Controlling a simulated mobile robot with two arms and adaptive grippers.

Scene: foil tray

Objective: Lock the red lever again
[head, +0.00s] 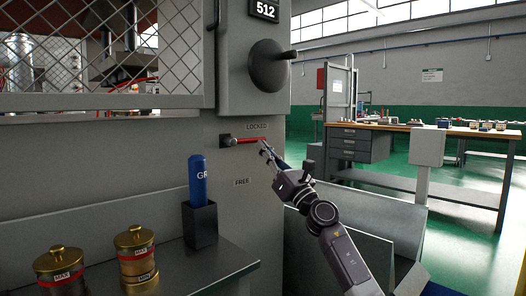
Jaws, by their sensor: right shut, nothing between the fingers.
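The red lever (248,140) sticks out to the right from a dark pivot (225,140) on the grey machine panel. It lies about level, just below the LOCKED label (257,127). The FREE label (241,182) is lower on the same panel. My right gripper (265,147) is shut and empty, with its fingertips close to the right end of the lever. I cannot tell whether they touch it. My left gripper is not in view.
A blue cylinder (198,178) marked GR stands in a dark holder (200,224) on the metal shelf (222,262). Two brass pots (136,256) stand to its left. A black knob (269,66) juts out above the lever. A workbench (400,136) stands farther right.

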